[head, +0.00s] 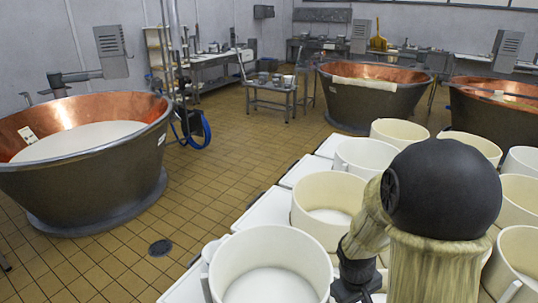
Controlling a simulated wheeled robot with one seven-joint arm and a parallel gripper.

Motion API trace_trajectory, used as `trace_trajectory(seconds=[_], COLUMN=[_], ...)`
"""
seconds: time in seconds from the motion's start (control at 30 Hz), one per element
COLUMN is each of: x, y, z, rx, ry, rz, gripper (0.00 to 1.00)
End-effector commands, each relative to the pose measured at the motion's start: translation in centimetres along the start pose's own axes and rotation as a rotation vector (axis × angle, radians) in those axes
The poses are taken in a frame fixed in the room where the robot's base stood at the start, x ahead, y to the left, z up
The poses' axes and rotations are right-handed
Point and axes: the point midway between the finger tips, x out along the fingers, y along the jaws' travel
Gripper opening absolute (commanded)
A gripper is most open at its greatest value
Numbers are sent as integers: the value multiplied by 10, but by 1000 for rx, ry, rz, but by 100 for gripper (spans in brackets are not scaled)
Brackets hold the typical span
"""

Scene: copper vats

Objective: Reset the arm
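My arm shows at the lower right in the head view, with a dark round joint and pale covered links. It rises in front of a group of round cream moulds. My gripper is not clearly visible; a dark part of the arm shows low among the moulds, but no fingertips can be made out. I cannot see anything held. The arm hides parts of several moulds behind it.
Cream moulds (328,206) stand on white tables (266,211) close by at the right. A large copper vat (86,160) stands at the left, and another copper vat (372,96) farther back. Open tiled floor (214,165) lies between. A small metal table (271,90) stands behind.

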Motion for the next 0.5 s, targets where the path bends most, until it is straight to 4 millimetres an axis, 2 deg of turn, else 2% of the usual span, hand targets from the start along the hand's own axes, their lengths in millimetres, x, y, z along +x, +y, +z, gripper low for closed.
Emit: trace_trajectory(seconds=[0.03, 0.1, 0.23, 0.37, 0.5], x=[-14, -30, -55, -68, -70], y=[-9, -22, -43, -55, -58], z=[3, 7, 16, 21, 23], rx=[60, 145, 288, 375, 400], ry=[41, 88, 168, 212, 221], rz=[-17, -46, -97, -131, -141], gripper=[42, 42, 42, 42, 42])
